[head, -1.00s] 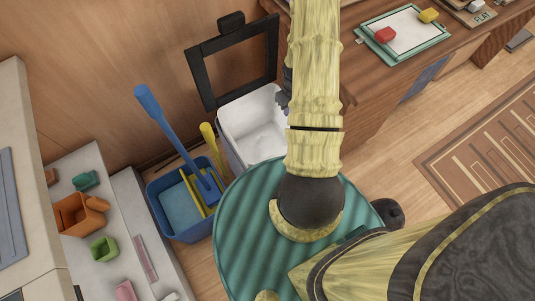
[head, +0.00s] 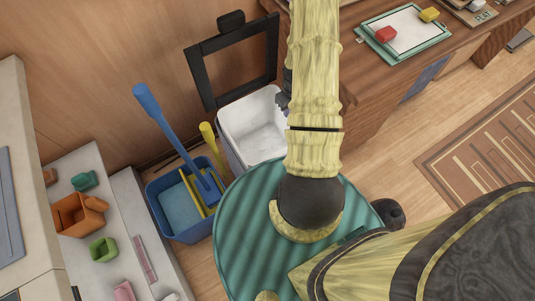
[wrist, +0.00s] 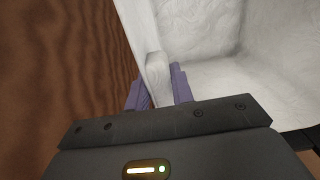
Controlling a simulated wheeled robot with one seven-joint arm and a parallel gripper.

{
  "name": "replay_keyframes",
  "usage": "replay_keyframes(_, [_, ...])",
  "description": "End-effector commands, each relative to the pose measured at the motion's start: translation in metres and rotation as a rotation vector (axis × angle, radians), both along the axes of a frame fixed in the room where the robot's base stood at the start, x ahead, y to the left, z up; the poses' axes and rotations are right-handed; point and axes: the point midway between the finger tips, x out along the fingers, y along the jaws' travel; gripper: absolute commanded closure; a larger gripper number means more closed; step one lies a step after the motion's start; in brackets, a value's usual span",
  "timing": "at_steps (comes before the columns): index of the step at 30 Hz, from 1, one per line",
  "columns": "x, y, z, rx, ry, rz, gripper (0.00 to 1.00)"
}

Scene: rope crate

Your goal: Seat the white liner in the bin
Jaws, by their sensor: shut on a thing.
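The white liner (head: 255,125) sits inside the grey bin (head: 231,153) in the head view, its rim close to the bin's top edge. In the wrist view the liner (wrist: 240,40) shows as a pale wall and floor, with a white tab (wrist: 155,65) at its near edge. My gripper (wrist: 158,88) is shut on this tab, with a purple finger on each side. In the head view my gripper (head: 284,97) is at the liner's right edge, mostly hidden by my arm. The bin's right side is also hidden there.
The bin's black lid frame (head: 209,82) stands open behind it against the wooden wall. A blue caddy (head: 180,232) with a blue brush and yellow-handled tool stands to the left. A wooden desk (head: 370,90) is close on the right.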

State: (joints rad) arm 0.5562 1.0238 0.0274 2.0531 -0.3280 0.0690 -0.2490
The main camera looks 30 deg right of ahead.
Motion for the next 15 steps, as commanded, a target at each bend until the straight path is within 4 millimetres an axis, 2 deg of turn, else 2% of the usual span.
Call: replay_keyframes(15, [0.0000, 0.0000, -0.0054, 0.000, 0.000, 0.000, 1.00])
